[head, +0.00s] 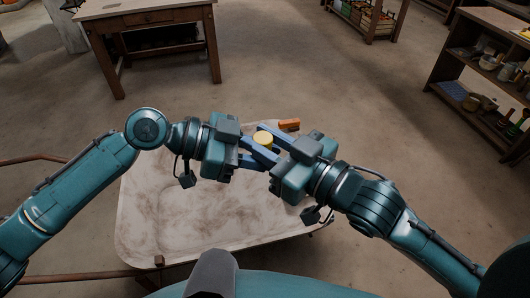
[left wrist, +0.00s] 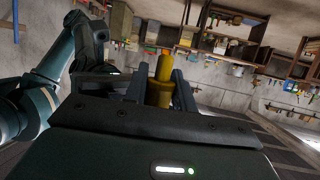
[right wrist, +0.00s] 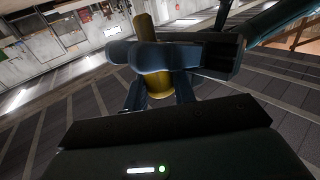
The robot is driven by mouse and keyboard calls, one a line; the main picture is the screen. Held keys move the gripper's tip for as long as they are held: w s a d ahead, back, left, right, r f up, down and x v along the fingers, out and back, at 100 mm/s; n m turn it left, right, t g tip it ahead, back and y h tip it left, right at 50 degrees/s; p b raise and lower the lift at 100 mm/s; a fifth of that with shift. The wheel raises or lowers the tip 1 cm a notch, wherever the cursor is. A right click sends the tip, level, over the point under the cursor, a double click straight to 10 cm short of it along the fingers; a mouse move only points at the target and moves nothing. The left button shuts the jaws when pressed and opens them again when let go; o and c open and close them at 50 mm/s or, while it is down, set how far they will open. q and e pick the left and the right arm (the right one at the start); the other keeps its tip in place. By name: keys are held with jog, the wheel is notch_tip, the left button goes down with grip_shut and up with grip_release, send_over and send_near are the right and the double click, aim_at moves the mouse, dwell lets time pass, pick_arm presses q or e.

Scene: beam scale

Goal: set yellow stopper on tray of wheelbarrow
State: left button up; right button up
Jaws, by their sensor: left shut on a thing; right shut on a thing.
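The yellow stopper (head: 263,138) is held between my two grippers above the wheelbarrow's tray. It also shows in the left wrist view (left wrist: 163,70) and in the right wrist view (right wrist: 145,28), where blue fingers cover part of it. My left gripper (head: 264,158) is shut on the stopper from the left. My right gripper (head: 268,132) is shut on it from the right. The pale, stained tray (head: 180,222) of the wheelbarrow lies below both grippers, and its right part is hidden by my right arm.
An orange block-like thing (head: 289,124) shows near the tray's far right edge. Brown bars (head: 85,276) run out to the left of the tray. A wooden table (head: 150,18) stands behind at left, and a shelf (head: 490,70) with jars at right. The tray's left half is bare.

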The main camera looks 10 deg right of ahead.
pick_arm(q)
jog(key=shift+c, duration=0.3)
pick_arm(e)
jog(key=o, duration=1.1)
jog(key=shift+c, duration=0.2)
jog(key=shift+s+a, duration=0.1)
pick_arm(q)
jog(key=shift+d, duration=0.1)
